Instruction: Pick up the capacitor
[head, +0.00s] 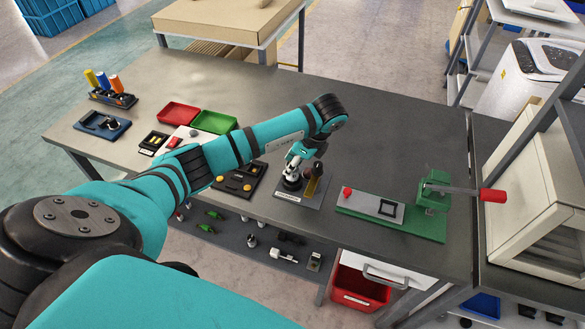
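My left arm crosses the grey workbench from the lower left. Its gripper (293,172) points down over a small grey plate (313,196) with a white label at its front edge. A small dark round part is directly at the fingertips; I cannot tell whether it is the capacitor or whether the fingers touch it. Just to the right, a dark upright part with a gold-brown piece (313,186) stands on the same plate. The fingers are too small and partly hidden to tell open from shut. No part is clearly recognisable as the capacitor. My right gripper is out of view.
A green press (431,191) with a red-handled lever stands on the right. Red (178,113) and green (214,122) trays lie behind my arm. A holder with coloured cylinders (112,98) is at the far left. The bench behind the wrist is clear.

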